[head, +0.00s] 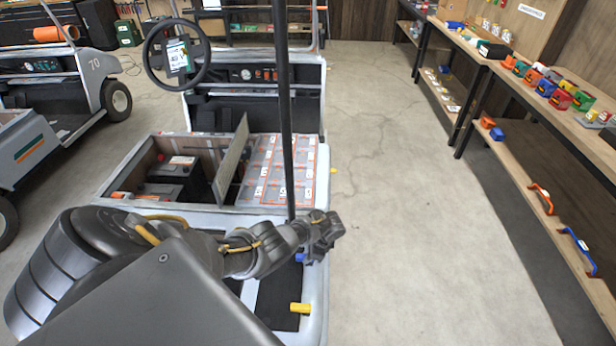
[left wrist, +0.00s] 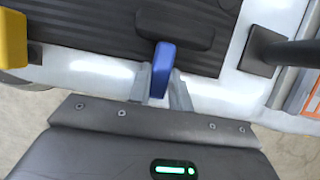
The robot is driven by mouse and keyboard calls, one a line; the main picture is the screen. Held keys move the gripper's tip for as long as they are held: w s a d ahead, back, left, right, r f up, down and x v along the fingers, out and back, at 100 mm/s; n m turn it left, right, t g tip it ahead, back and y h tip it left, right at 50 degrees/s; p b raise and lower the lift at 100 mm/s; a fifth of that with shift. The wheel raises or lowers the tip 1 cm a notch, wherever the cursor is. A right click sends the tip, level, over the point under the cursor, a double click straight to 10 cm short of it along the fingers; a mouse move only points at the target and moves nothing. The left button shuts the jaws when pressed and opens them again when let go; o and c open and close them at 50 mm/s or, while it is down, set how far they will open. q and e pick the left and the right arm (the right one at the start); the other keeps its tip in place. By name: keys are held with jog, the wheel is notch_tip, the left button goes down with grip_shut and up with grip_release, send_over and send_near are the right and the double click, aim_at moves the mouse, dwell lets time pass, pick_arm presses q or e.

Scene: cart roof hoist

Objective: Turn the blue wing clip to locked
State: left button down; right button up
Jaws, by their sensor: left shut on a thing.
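The blue wing clip (head: 299,257) is on the right edge of the cart's rear deck, mostly hidden under my left gripper (head: 322,240) in the head view. In the left wrist view the blue wing clip (left wrist: 163,66) lies between the two grey fingers of my left gripper (left wrist: 162,88), which is shut on it. The wing points from the ribbed black mat (left wrist: 90,22) toward my wrist. I see no marking that tells locked from unlocked. My right gripper is in neither view.
A black post (head: 284,110) rises close to my left gripper. A yellow clip (head: 300,307) sits nearer on the same deck edge. An open battery bay (head: 128,166) has its grey lid (head: 230,160) raised. The floor (head: 400,240) to the right is clear, before a shelf (head: 530,155).

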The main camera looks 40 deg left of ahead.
pick_arm(q)
jog(key=c, duration=1.3)
grip_release()
jog(key=p+v, duration=0.2)
jog(key=v, duration=0.8)
jog(key=shift+d+r+p, duration=0.2)
jog(key=shift+r+p, duration=0.1)
jog(key=shift+p, duration=0.1)
